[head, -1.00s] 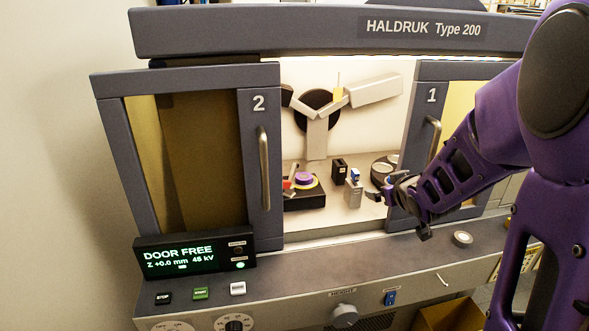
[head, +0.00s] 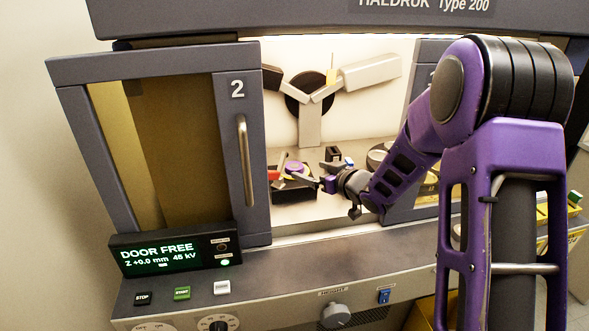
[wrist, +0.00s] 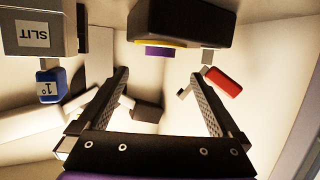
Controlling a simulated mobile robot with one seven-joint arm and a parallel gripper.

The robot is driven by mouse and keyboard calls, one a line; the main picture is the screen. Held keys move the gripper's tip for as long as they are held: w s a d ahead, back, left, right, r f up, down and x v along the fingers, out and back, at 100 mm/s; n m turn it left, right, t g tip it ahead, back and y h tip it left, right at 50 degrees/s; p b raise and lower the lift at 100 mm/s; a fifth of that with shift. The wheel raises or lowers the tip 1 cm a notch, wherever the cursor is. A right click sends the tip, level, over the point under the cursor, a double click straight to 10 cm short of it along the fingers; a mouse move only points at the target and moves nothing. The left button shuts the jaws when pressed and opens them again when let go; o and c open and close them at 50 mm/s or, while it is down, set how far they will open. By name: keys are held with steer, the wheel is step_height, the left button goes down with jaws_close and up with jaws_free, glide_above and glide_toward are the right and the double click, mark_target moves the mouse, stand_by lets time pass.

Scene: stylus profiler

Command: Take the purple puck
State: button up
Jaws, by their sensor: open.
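The purple puck (head: 294,168) sits on a dark block inside the open machine chamber, partly hidden by my gripper. In the wrist view the puck (wrist: 159,51) shows below a yellow ring on the dark block (wrist: 180,18), and the picture looks upside down. My gripper (head: 305,180) reaches in from the right, close to the block. In the wrist view my gripper (wrist: 158,76) has its two fingers apart with nothing between them. The puck lies ahead of the fingertips, between their lines and apart from them.
A red-ended lever (wrist: 223,81) stands close to the right finger. A grey block marked SLIT (wrist: 38,34) and a blue piece marked 1° (wrist: 50,86) are at the left. Door 2 (head: 237,150) bounds the opening on the left. The display (head: 172,248) reads DOOR FREE.

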mark_target(293, 165)
steer(key=x, duration=0.7)
steer(key=shift+w+a+f, duration=0.15)
steer(key=shift+w, duration=0.1)
steer(key=c, duration=1.4)
